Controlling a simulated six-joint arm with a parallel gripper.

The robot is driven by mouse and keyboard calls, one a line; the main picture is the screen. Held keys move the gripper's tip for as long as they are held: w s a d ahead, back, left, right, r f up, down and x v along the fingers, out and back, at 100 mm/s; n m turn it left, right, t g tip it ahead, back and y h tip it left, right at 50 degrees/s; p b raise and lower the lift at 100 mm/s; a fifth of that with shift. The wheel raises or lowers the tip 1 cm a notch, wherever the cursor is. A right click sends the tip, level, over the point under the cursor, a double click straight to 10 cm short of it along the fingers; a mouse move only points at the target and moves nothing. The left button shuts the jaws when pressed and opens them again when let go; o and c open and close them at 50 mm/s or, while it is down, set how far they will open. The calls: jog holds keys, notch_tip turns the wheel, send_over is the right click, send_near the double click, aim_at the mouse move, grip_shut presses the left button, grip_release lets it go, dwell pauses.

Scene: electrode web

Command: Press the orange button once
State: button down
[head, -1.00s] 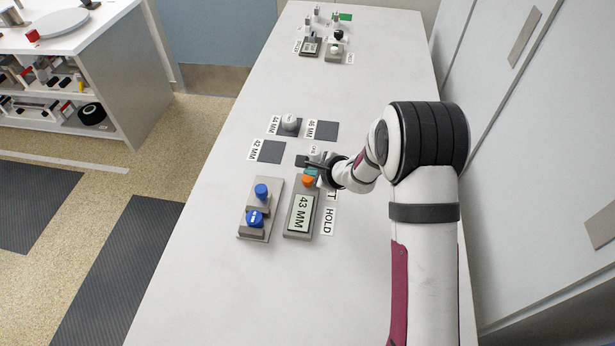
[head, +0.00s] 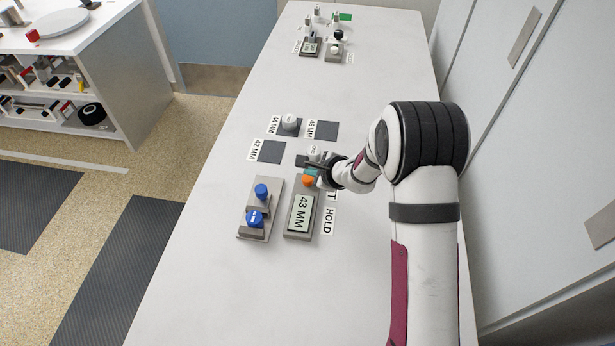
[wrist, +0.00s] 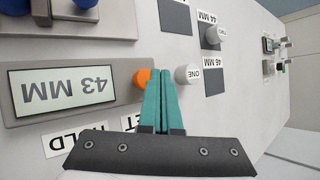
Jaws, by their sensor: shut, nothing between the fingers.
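The orange button (head: 308,180) sits at the far end of a grey box with a display (head: 301,213) reading "43 MM". My gripper (head: 312,171) is shut and empty, its teal fingertips close beside the button in the head view. In the wrist view the orange button (wrist: 142,77) shows just left of the teal fingers of my gripper (wrist: 158,72), which cover part of its edge. I cannot tell whether the fingers touch the button.
A white cylinder marked "ONE" (wrist: 187,75) stands right beside the fingers in the wrist view. Another (head: 290,122) stands on the "44 MM" pad. A device with blue knobs (head: 261,191) is left of the display box. The near tabletop (head: 230,300) is clear.

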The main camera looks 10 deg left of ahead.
aim_at(311, 180)
jog(key=shift+f, duration=0.1)
jog(key=shift+f, duration=0.35)
jog(key=shift+f, duration=0.5)
dwell(1.0)
jog(key=shift+r, duration=0.95)
jog(key=shift+r, duration=2.5)
